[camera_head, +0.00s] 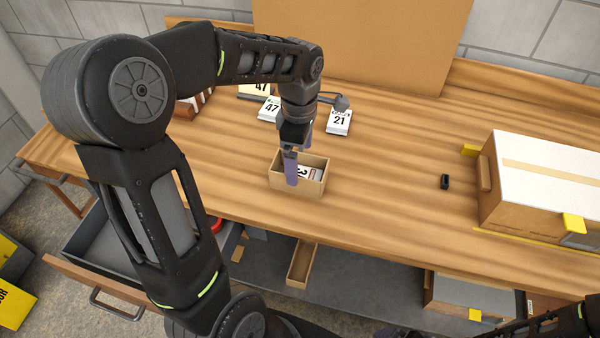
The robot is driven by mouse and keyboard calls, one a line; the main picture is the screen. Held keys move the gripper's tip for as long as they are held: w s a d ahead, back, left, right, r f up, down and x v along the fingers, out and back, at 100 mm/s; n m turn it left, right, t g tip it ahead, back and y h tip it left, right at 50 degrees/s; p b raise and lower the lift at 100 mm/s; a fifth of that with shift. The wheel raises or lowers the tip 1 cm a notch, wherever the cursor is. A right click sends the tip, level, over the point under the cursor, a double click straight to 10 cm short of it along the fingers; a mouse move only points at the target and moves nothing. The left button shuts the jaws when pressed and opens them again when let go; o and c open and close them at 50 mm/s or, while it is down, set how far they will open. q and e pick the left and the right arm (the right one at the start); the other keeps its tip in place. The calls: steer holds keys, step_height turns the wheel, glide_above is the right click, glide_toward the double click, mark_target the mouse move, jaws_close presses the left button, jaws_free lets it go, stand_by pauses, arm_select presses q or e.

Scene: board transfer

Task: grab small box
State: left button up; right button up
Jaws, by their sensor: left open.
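A small open-topped wooden box (312,188) sits on the workbench near its front edge. A white card with a dark number (309,173) lies inside it. My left gripper (297,166) points down at the box, with purple fingers. The jaws are open. The nearer finger overlaps the box's front wall in the picture, and the other shows behind it, partly hidden. I cannot tell whether either finger touches the box. My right gripper (394,332) shows only as a dark purple bit at the bottom edge, mostly cut off.
Number cards marked 47 (269,109) and 21 (339,121) lie behind the box. A large white-topped wooden case (540,185) stands at right, with a small black object (445,182) left of it. A tall brown board (365,45) stands behind.

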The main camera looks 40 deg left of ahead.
mark_target(300, 174)
arm_select(q)
steer(key=shift+f, duration=0.25)
steer(key=shift+s+d+f+p, duration=0.1)
steer(key=shift+f+p, duration=0.6)
steer(key=shift+f, duration=1.9)
steer(key=c, duration=1.4)
steer(key=shift+c, duration=0.2)
step_height(300, 174, up, 10)
steer(key=b, duration=0.1)
